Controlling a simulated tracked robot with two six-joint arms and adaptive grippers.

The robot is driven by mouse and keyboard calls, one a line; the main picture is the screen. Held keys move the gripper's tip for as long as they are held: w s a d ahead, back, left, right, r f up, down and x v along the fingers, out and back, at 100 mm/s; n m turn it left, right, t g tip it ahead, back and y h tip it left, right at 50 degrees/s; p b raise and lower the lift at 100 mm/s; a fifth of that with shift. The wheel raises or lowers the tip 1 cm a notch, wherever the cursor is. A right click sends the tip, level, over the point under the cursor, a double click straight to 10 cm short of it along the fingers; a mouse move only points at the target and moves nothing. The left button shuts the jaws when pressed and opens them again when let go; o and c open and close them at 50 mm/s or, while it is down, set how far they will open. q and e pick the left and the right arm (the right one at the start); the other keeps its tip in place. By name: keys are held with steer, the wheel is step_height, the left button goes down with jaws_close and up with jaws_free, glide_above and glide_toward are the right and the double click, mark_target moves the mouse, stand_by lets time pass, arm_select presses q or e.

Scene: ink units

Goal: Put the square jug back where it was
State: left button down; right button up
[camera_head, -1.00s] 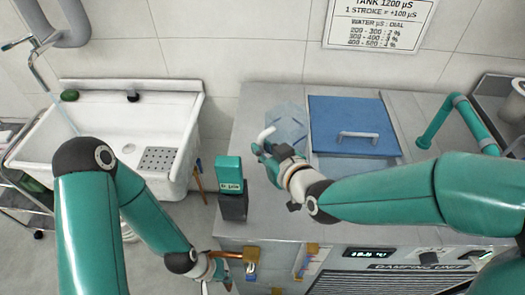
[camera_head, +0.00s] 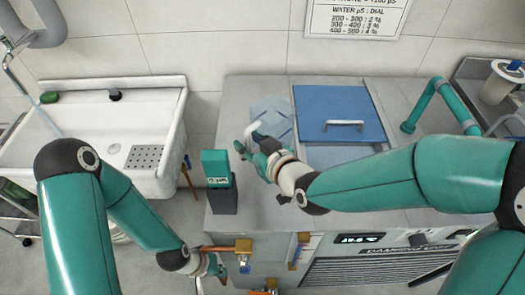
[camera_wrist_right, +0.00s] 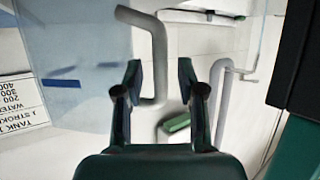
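The square jug (camera_head: 271,112) is clear, bluish, with a grey bent handle (camera_head: 252,130). It stands on the grey worktop left of the blue lid, its front partly hidden by my right gripper. In the right wrist view the jug (camera_wrist_right: 75,45) fills the upper left, and its handle shows between my finger lines. My right gripper (camera_wrist_right: 160,80) is open, with a gap on both sides of the handle. It also shows at the handle in the head view (camera_head: 247,150). My left gripper (camera_head: 218,268) is low in front of the unit, too small and hidden to read.
A green and dark box (camera_head: 217,170) stands at the worktop's front left edge. The blue lid (camera_head: 338,112) with its handle is right of the jug. A brass fitting (camera_head: 243,246) sits beside my left gripper. A sink (camera_head: 100,130) is at left.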

steer(key=b+v, duration=0.3)
steer(key=v, duration=0.8)
steer(key=shift+s+b, duration=0.3)
steer(key=shift+s, duration=0.05)
steer(key=shift+d+r, duration=0.15)
